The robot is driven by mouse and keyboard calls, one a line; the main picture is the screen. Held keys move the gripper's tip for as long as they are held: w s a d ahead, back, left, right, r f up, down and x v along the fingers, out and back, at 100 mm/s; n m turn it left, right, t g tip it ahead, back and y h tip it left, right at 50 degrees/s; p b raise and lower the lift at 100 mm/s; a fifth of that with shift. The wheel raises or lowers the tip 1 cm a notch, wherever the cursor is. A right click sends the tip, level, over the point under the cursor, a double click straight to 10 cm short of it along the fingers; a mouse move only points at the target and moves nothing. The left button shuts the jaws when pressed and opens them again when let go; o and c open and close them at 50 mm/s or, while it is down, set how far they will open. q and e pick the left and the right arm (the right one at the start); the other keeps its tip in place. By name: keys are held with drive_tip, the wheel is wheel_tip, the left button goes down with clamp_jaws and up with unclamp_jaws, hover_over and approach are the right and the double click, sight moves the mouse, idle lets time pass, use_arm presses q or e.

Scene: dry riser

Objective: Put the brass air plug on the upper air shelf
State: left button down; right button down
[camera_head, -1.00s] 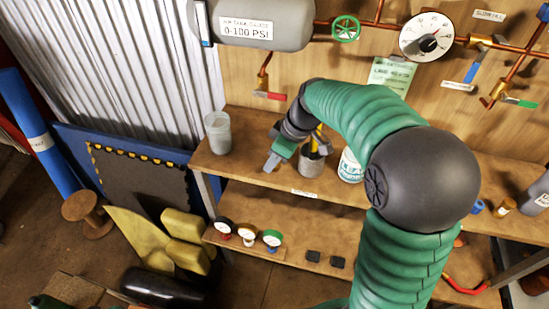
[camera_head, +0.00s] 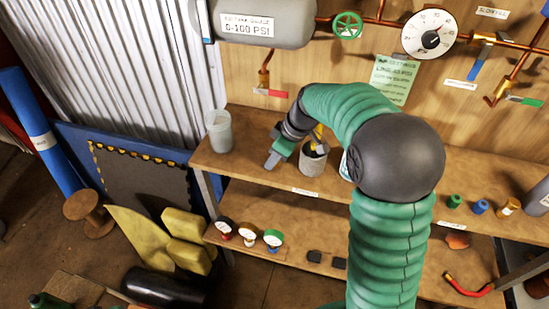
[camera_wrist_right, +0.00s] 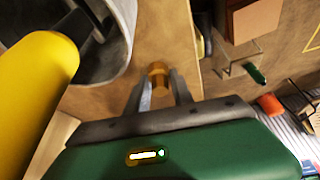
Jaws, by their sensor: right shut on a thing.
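The brass air plug (camera_wrist_right: 158,73) shows in the right wrist view between the fingertips of my right gripper (camera_wrist_right: 159,88), which is shut on it. In the head view my right gripper (camera_head: 271,161) is over the front edge of the upper air shelf (camera_head: 245,155), left of a grey cup. I cannot make out the plug in the head view. Whether the plug touches the shelf is unclear. My left gripper is not in view.
The grey cup (camera_head: 311,165) holding a yellow-handled tool stands close beside my gripper. A clear tumbler (camera_head: 219,134) stands to the left. Small green, blue and brass-coloured pieces (camera_head: 508,206) stand farther right. Gauges (camera_head: 248,234) sit on the lower shelf.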

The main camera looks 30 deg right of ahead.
drive_tip(key=shift+s+a+f, duration=0.1)
drive_tip(key=shift+s+f, duration=0.2)
drive_tip(key=shift+f, duration=0.25)
drive_tip(key=c, duration=1.5)
unclamp_jaws()
drive_tip(key=o, duration=0.4)
drive_tip(key=shift+f, duration=0.15)
drive_tip(key=shift+s, duration=0.1)
drive_tip(key=shift+r, duration=0.3)
drive_tip(key=shift+r+p, duration=0.65)
drive_tip(key=shift+p, duration=0.15)
drive_tip(key=w+p+v, duration=0.1)
drive_tip(key=v, duration=1)
drive_tip(key=shift+d+r, duration=0.3)
